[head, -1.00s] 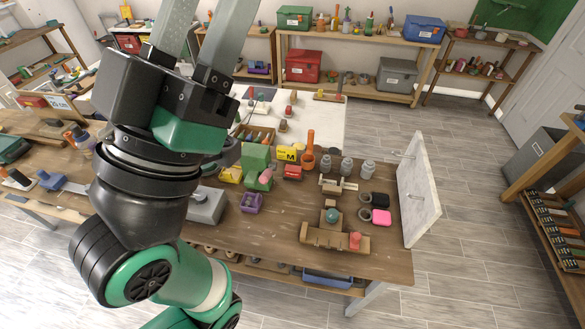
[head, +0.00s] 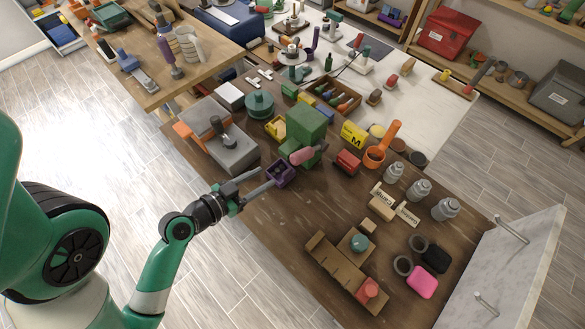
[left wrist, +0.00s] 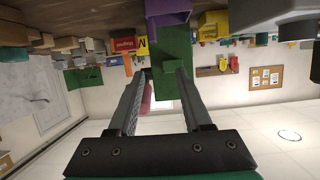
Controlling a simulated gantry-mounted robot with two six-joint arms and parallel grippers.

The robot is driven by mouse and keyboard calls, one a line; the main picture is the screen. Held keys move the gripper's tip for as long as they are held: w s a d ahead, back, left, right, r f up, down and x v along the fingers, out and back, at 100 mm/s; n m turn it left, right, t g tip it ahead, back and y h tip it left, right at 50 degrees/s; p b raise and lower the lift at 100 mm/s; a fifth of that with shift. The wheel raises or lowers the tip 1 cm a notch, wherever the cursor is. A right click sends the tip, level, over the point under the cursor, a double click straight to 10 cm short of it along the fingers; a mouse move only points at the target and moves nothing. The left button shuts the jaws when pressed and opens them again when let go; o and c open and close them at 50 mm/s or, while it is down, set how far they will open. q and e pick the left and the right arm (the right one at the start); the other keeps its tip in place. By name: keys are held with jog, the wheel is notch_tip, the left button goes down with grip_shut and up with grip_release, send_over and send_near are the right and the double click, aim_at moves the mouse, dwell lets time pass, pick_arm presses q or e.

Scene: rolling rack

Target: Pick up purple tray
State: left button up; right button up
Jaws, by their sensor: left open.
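The small purple tray (head: 281,174) sits on the dark wooden table near its left edge, in front of the green block. My left gripper (head: 264,180) comes in from the left, low beside the tray, with its fingertips close to it. I cannot tell whether they touch. In the left wrist view, which looks upside down, the tray (left wrist: 168,12) is at the top, beyond the two parted fingers (left wrist: 164,74). The left gripper is open with nothing held between its fingers. My right gripper is in neither current view.
A green block (head: 305,130) and a pink-ended item (head: 302,156) stand right behind the tray. A grey box (head: 232,150) is to its left. An orange cup (head: 374,156) and several grey bottles (head: 420,189) are farther right. The table in front of the tray is bare.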

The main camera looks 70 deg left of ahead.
aim_at(283, 175)
pick_arm(q)
jog(key=shift+n, duration=0.3)
jog(key=w+f+p, duration=0.1)
jog(key=w+f, duration=0.1)
jog(key=w+a+f+p, duration=0.1)
jog(key=f, duration=0.1)
jog(key=shift+w+a, duration=0.1)
jog(key=shift+w, duration=0.3)
jog(key=shift+w+a+f, duration=0.1)
jog(key=shift+w+f, duration=0.05)
jog(key=shift+f, duration=0.05)
jog(key=shift+w+p, duration=0.25)
jog(key=shift+p, duration=0.2)
jog(key=x, duration=0.2)
jog(key=p+x, duration=0.1)
jog(key=x, duration=0.1)
jog(key=shift+d+f, duration=0.15)
jog(key=shift+d, duration=0.1)
jog(key=shift+w+a+f, duration=0.15)
jog(key=shift+w+f, duration=0.05)
jog(key=shift+w, duration=0.15)
grip_shut()
pick_arm(e)
jog(key=r, duration=0.3)
jog(key=shift+w+a+r, duration=0.1)
jog(key=shift+w+r, duration=0.2)
